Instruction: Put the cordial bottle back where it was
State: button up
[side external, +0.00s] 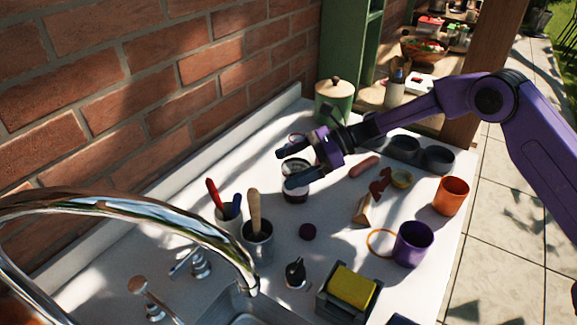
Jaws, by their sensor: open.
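My gripper (287,169) is open, reaching in from the right over the white counter. Its two fingers point left, above or around a glass jar (296,170) with a dark lower part. I cannot tell whether the fingers touch it. No object is plainly recognisable as the cordial bottle. A small dark bottle (296,273) stands near the sink, well apart from the gripper. The gripper partly hides the jar and a round item (296,140) behind it.
A lidded green canister (334,102) stands behind the gripper. An orange cup (451,196), a purple cup (412,244) and a yellow sponge (351,287) in a holder are to the right. Utensil pots (257,240) and a faucet (150,208) are in front. A brick wall (150,80) bounds the left.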

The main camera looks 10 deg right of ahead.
jog(key=v, duration=1.1)
jog(key=s+d+r+n+g+h, duration=0.2)
jog(key=s+d+n+h, duration=0.15)
jog(key=s+n, duration=0.55)
jog(key=s+d+r+n+g+h, duration=0.1)
jog(key=s+d+n+g+h, duration=0.25)
jog(key=s, duration=1.05)
jog(key=s+d+n+t+h, duration=0.5)
jog(key=s+d+n+h, duration=0.1)
jog(key=s+d+n, duration=1)
jog(key=shift+s+d+n+t, duration=0.4)
jog(key=shift+d+n, duration=0.65)
jog(key=shift+d, duration=0.2)
